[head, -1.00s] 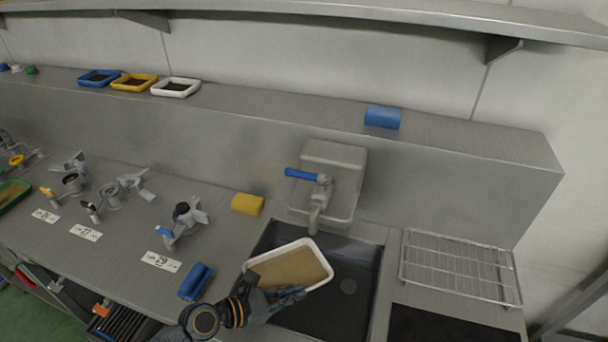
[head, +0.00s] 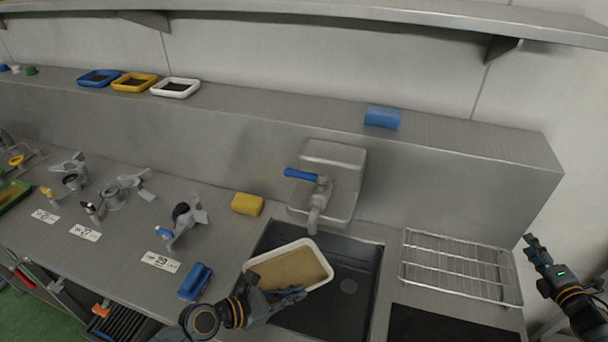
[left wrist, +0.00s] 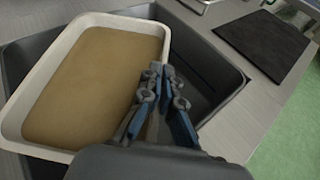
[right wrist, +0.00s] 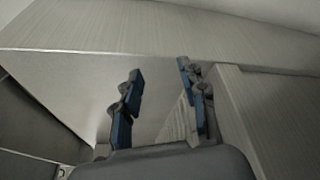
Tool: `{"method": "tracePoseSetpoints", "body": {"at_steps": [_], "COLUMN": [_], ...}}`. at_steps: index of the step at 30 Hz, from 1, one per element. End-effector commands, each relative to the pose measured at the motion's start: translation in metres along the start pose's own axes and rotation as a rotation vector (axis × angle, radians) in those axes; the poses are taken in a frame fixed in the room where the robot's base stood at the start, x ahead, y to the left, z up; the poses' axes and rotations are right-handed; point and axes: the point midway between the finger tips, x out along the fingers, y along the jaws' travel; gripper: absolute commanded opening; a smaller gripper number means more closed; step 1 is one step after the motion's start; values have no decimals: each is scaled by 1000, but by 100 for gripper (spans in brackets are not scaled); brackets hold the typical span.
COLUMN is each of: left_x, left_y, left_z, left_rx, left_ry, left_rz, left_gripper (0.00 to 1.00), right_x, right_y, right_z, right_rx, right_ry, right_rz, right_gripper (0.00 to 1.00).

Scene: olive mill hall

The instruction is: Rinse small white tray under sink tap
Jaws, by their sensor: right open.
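The small white tray (head: 278,251) has a brown layer across its inside. It is over the sink basin (head: 350,305), left of centre and just in front of the tap (head: 317,205). My left gripper (head: 298,294) is shut on the tray's near right rim; the tray also shows in the left wrist view (left wrist: 45,70), with my left fingers (left wrist: 165,95) at its rim. The tap has a blue lever (head: 300,174) pointing left; no water is seen. My right gripper (head: 532,254) is open and empty, right of the drying rack; its fingers show in the right wrist view (right wrist: 158,88).
A wire rack (head: 460,268) and a dark mat (head: 450,325) lie right of the sink. A yellow sponge (head: 247,204) and a blue brush (head: 195,281) lie left of it.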

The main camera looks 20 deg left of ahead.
Motion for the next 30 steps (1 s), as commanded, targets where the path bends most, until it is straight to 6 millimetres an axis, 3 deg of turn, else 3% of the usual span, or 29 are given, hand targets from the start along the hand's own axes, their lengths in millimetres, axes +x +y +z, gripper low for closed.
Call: {"method": "tracePoseSetpoints", "body": {"at_steps": [1, 6, 13, 24, 30], "left_x": [0, 0, 0, 0, 0], "left_y": [0, 0, 0, 0, 0], "left_z": [1, 1, 1, 1, 1], "left_rx": [1, 1, 1, 1, 1], "left_ry": [-2, -2, -2, -2, -2], "left_rz": [1, 1, 1, 1, 1], "left_gripper": [0, 0, 0, 0, 0], "right_x": [12, 38, 55, 45, 31], "right_y": [22, 86, 173, 314, 357], "right_z": [-17, -80, -172, -304, -345], "right_rx": [-20, -63, -135, -428, -575], "right_ry": [48, 210, 427, 734, 829], "right_rz": [53, 217, 431, 792, 920], "right_gripper": [42, 42, 42, 42, 42]}}
